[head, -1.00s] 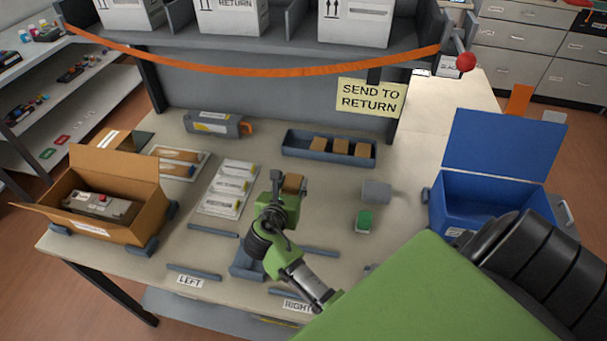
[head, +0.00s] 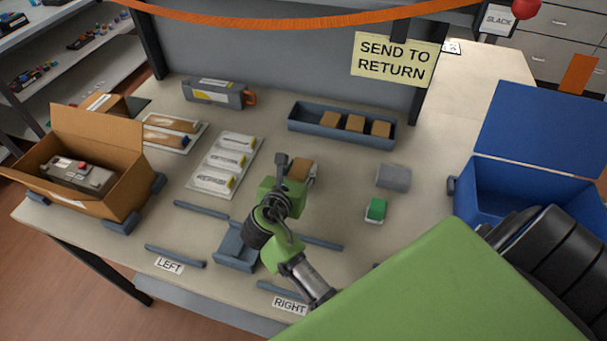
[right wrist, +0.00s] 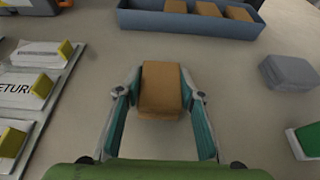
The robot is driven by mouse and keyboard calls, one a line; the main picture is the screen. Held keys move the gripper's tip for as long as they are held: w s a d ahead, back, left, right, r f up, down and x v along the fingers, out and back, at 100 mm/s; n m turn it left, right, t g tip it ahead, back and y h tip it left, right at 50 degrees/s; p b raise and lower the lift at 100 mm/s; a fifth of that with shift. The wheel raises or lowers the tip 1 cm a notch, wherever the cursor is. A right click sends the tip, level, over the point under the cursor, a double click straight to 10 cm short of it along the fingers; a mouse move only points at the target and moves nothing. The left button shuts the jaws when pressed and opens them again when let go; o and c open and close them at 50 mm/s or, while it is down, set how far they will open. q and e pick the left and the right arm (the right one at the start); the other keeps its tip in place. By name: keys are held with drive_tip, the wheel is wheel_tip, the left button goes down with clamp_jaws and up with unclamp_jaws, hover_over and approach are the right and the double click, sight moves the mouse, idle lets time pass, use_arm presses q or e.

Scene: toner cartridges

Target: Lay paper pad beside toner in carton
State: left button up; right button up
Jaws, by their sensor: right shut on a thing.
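My right gripper (head: 291,172) is shut on a brown paper pad (head: 302,169). In the right wrist view the pad (right wrist: 160,88) sits between the two fingers (right wrist: 160,110); I cannot tell whether it touches the table. The open cardboard carton (head: 112,201) stands at the table's left end, with its flaps spread. A grey toner cartridge (head: 80,176) with a red part lies inside it. The pad is apart from the carton, well to its right. My left gripper is not in view.
A blue-grey tray (head: 290,124) behind the gripper holds three more brown pads. White packets lie on a sheet (head: 222,165) between gripper and carton. Low grey rails (head: 202,210) cross the front. A grey block (head: 393,177), green-topped item (head: 376,209) and blue bin (head: 515,190) are right.

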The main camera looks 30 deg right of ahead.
drive_tip(key=shift+a+f, duration=0.1)
drive_tip(key=shift+a, duration=0.05)
drive_tip(key=shift+f, duration=0.15)
drive_tip(key=o, duration=0.7)
